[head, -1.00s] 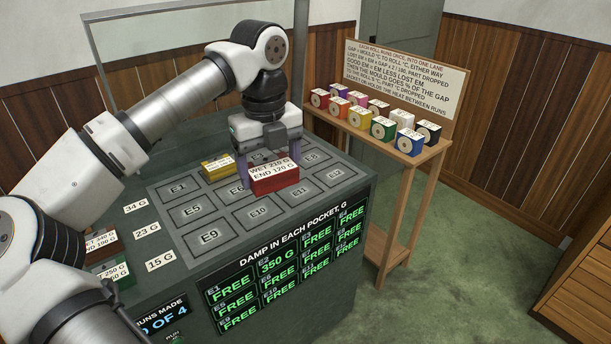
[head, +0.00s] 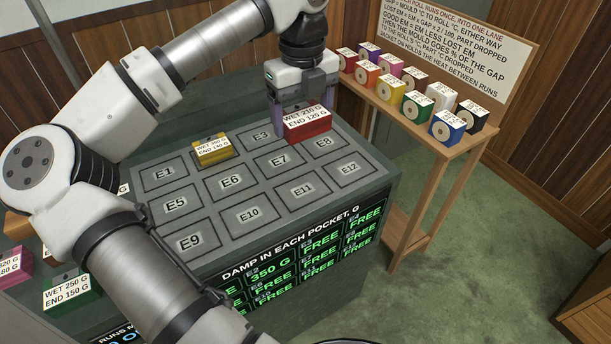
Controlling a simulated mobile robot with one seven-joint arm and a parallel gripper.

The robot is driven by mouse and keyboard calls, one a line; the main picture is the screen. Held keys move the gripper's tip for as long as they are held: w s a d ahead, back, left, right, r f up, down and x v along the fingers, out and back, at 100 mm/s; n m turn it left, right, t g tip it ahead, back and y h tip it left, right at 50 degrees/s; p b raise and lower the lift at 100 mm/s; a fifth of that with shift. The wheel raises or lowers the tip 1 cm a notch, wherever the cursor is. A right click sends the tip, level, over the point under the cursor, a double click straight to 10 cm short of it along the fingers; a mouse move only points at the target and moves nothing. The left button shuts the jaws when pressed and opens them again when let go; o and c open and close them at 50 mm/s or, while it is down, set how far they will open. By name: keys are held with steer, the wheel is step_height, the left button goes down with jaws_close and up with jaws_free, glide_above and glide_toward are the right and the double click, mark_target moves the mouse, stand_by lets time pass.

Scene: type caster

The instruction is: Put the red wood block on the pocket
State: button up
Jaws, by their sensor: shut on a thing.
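The red wood block (head: 308,127), labelled WET 210 G, END 120 G, is in my gripper (head: 302,108). The jaws are shut on it from its two sides. It shows over the back right of the pocket grid, behind E7 and E8 (head: 323,142). It hides the spot to the right of E3, and I cannot tell whether it touches the surface. A yellow block (head: 212,151) sits in the back row between E1 (head: 165,173) and E3 (head: 262,135). The other lettered pockets in view look empty.
Green (head: 70,295) and pink (head: 14,268) blocks stand at the left. A wooden shelf (head: 452,152) with several coloured boxes and a text sign (head: 455,45) stands at the right. A screen (head: 320,245) on the front lists pocket damp.

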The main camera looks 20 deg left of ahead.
mark_target(303, 190)
step_height(303, 190, down, 17)
steer(key=p, duration=0.3)
steer(key=shift+r, duration=0.2)
steer(key=shift+f, duration=0.15)
steer(key=shift+f, duration=0.3)
steer(key=o, duration=1)
steer(key=shift+r, duration=0.1)
steer(key=shift+o, duration=0.2)
steer(key=shift+r, duration=0.1)
steer(key=shift+r, duration=0.2)
step_height(303, 190, up, 12)
steer(key=b, duration=0.2)
steer(key=shift+f, duration=0.1)
